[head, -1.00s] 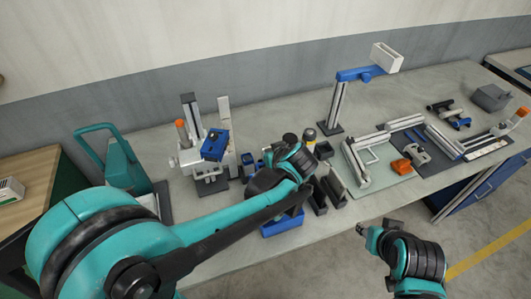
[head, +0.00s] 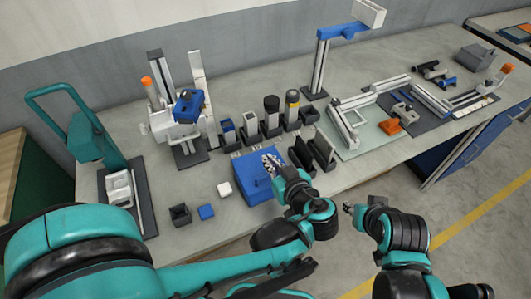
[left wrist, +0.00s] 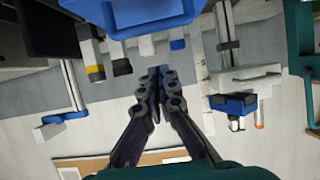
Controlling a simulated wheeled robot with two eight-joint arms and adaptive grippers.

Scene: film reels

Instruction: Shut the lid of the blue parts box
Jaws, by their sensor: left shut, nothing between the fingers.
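The blue parts box (head: 252,172) stands near the front edge of the bench in the head view. A flat blue face shows on top of it, but I cannot tell whether the lid lies fully down. My left gripper (head: 271,162) is over the box's right part, its fingers shut and empty; whether they touch it is unclear. In the left wrist view the shut fingertips (left wrist: 157,73) are at the centre, with a blue rimmed part, likely the box (left wrist: 145,14), at the top edge. My right gripper (head: 348,209) is off the bench's front edge, its fingers too small to judge.
Several holders with bottles, including a yellow-banded one (head: 291,105), stand behind the box. Dark upright holders (head: 312,152) are close on its right.

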